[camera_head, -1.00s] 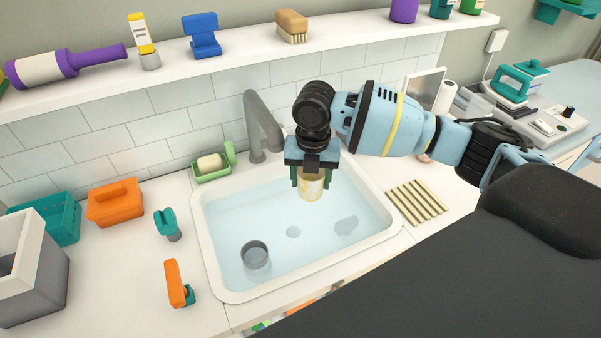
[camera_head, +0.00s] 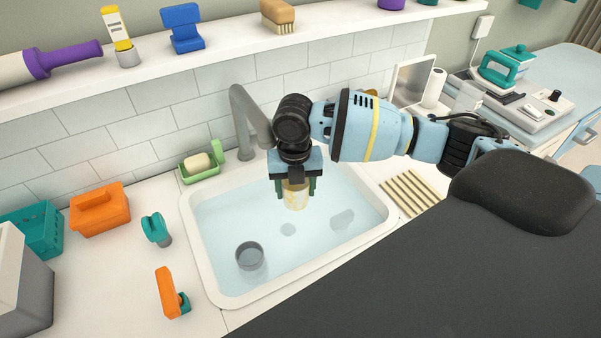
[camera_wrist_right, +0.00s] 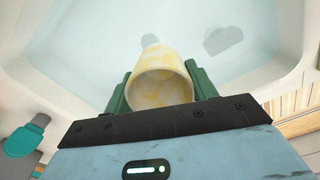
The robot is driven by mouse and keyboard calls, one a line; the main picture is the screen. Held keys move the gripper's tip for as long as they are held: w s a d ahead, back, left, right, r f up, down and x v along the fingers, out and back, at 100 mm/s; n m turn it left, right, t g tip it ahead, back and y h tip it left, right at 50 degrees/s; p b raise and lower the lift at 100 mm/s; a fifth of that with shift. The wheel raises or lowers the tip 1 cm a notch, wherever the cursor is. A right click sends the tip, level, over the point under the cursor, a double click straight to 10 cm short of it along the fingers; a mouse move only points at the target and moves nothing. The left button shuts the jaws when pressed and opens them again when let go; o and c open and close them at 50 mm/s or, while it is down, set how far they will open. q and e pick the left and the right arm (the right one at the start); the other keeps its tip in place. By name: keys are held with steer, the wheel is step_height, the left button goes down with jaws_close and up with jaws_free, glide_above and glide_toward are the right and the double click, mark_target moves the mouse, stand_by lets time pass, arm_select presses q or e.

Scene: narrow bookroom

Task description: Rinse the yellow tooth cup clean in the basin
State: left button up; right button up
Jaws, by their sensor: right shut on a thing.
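The yellow tooth cup (camera_head: 296,196), pale with yellow blotches, is held by my right gripper (camera_head: 297,188) over the far middle of the basin (camera_head: 258,296). The gripper points down, with green fingers on both sides of the cup. In the right wrist view the cup (camera_wrist_right: 160,82) sits between the fingers (camera_wrist_right: 160,92), one round end facing the camera. I cannot tell whether its lower end touches the water (camera_head: 235,215). The basin holds clear bluish water. A grey round cup-like thing (camera_head: 249,254) is in its near left part. My left gripper is not in view.
The grey tap (camera_head: 244,115) stands close behind my right gripper. A green soap dish (camera_head: 201,172) is left of it. A teal-headed thing (camera_head: 156,229) and an orange one (camera_head: 168,292) lie left of the basin. A slatted rack (camera_head: 410,193) lies to the right.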

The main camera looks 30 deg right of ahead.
steer(key=shift+w+f, duration=0.1)
steer(key=shift+f, duration=0.4)
steer(key=shift+w+d+f+b, duration=0.1)
steer(key=shift+d+f+b, duration=0.1)
steer(key=shift+f+b, duration=0.35)
steer(key=shift+f, duration=0.5)
steer(key=shift+d+f+b, duration=0.15)
steer(key=shift+f+b, duration=0.65)
steer(key=shift+f, duration=1.6)
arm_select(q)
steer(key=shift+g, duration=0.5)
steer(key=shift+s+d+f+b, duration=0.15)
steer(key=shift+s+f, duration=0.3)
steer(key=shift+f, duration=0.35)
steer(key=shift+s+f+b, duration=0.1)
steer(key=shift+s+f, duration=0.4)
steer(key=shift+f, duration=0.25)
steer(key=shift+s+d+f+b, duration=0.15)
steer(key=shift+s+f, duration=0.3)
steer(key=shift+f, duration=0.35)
arm_select(e)
steer(key=shift+f, duration=1.4)
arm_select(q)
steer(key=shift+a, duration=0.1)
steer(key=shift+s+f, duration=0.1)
